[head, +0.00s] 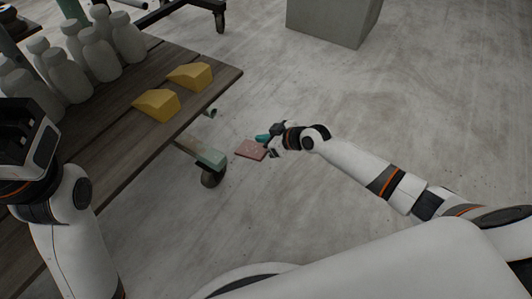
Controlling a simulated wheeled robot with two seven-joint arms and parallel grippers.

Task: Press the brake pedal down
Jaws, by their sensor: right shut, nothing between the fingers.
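A flat pinkish-red plate (251,150), which looks like the brake pedal, shows low near the floor, just right of the cart's caster wheel (212,177). I cannot tell its exact tilt. My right gripper (271,143) is shut and empty, right beside the plate's right edge. Whether it touches the plate is not clear. A small teal piece (262,138) shows between the plate and the gripper. My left gripper (22,128) is at the left edge, above the cart's wooden top, seen from behind. Its fingers are hidden.
The wooden cart top (130,145) carries two yellow wedge blocks (157,104) (190,76) and several grey bottles (98,52). A pale green frame end (203,154) juts out above the caster. A grey block (333,20) stands at the back. The concrete floor (400,110) at right is clear.

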